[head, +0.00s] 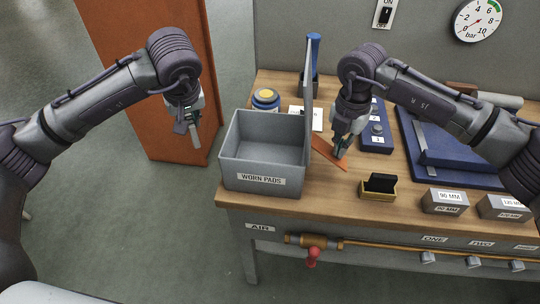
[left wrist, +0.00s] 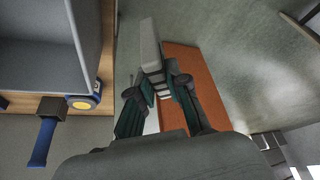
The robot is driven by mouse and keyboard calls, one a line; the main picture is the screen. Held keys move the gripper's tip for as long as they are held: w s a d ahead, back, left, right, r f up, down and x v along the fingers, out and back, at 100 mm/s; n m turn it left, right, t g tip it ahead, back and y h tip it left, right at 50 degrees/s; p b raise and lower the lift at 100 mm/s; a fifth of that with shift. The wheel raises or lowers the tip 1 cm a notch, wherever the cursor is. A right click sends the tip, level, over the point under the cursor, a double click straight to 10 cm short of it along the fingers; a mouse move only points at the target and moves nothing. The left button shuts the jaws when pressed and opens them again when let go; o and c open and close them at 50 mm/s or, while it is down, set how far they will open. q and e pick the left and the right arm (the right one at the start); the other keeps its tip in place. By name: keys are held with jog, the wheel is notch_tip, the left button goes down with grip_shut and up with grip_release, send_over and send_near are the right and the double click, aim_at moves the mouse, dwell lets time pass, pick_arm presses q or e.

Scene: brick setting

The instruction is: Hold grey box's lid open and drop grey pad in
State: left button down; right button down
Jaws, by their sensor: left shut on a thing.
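The grey box (head: 233,171), labelled WORN PADS, stands open at the table's left end. Its lid (head: 308,88) stands upright on the right side. My left gripper (head: 187,126) is shut on the grey pad (head: 195,141), left of the box and apart from it, over the floor. The pad also shows between the fingers in the left wrist view (left wrist: 150,42). My right gripper (head: 342,145) points down just right of the lid, above a flat orange piece (head: 325,154). Its fingertips are small and partly dark, so I cannot tell whether they touch anything.
A yellow-and-black block (head: 378,187) and grey labelled boxes (head: 445,201) stand along the front edge. A blue-yellow round item (head: 266,98) and blue-handled tool (head: 313,55) are behind the box. An orange panel (head: 170,130) stands left of the table.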

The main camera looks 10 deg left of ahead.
pick_arm(q)
jog(key=w+d+r+m+t+h, duration=0.1)
jog(key=d+r+m, duration=0.2)
jog(key=d, duration=0.5)
jog(key=w+d+r+m+h, duration=0.1)
jog(key=d+r+m+h, duration=0.15)
jog(key=d, duration=0.55)
jog(key=shift+m+y, duration=0.35)
jog(key=shift+y, duration=0.1)
jog(key=shift+s+a+f, duration=0.1)
jog(key=shift+a+f, duration=0.05)
jog(key=shift+f, duration=1.25)
jog(key=shift+a+f, duration=0.15)
jog(key=shift+f, duration=1.2)
jog(key=c, duration=1.1)
grip_release()
jog(key=shift+o, duration=0.2)
jog(key=shift+r, duration=0.1)
jog(key=v, duration=1.2)
